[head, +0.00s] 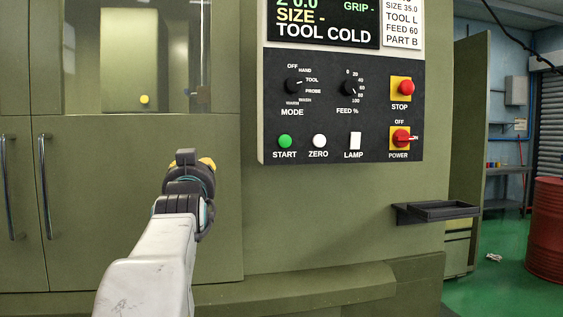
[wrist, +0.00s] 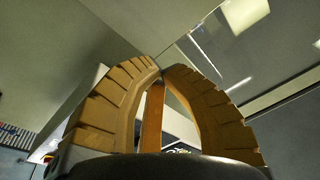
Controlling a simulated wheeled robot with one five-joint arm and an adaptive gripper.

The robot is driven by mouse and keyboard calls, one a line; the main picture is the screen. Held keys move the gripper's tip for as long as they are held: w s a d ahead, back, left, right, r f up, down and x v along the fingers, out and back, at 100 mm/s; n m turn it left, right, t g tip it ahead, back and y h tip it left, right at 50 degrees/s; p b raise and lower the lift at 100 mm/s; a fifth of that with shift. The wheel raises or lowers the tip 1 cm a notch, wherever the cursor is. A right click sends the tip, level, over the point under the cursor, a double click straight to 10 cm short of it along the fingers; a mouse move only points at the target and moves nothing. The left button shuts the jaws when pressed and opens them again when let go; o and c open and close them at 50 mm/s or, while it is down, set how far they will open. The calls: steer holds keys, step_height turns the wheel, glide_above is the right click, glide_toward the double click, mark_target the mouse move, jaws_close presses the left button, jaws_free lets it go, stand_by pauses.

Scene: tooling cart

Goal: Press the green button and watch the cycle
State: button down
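The green START button (head: 285,141) is at the lower left of the dark control panel (head: 335,105) on the olive machine. The display (head: 322,24) above it reads "SIZE -" and "TOOL COLD", with "GRIP -" at its upper right. My gripper (head: 207,164) is left of and a little below the green button in the head view, apart from the panel. In the wrist view, the two tan fingers of my gripper (wrist: 162,73) meet at their tips, with no object seen between the tips. The green button cannot be made out in the wrist view.
Beside START are a white ZERO button (head: 319,141) and a LAMP switch (head: 355,141). The red STOP button (head: 407,87) and red POWER switch (head: 401,138) are at the right. A dark shelf (head: 436,211) juts out low right. A window (head: 137,58) is upper left.

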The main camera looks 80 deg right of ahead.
steer(key=s+d+r+m+g+h+b, duration=0.1)
steer(key=s+r+m+g+h+b, duration=0.2)
steer(key=s, duration=0.7)
steer(key=s+d+r+m+g+h+b, duration=0.2)
steer(key=s+r+m+g+h+b, duration=0.1)
steer(key=s, duration=0.8)
steer(key=m+g+h+b, duration=0.1)
steer(key=g, duration=0.1)
steer(key=shift+s+d+g+h, duration=0.2)
steer(key=shift+d+g+h, duration=0.05)
steer(key=shift+g+h, duration=0.15)
steer(key=shift+w+d, duration=0.1)
steer(key=shift+d, duration=0.05)
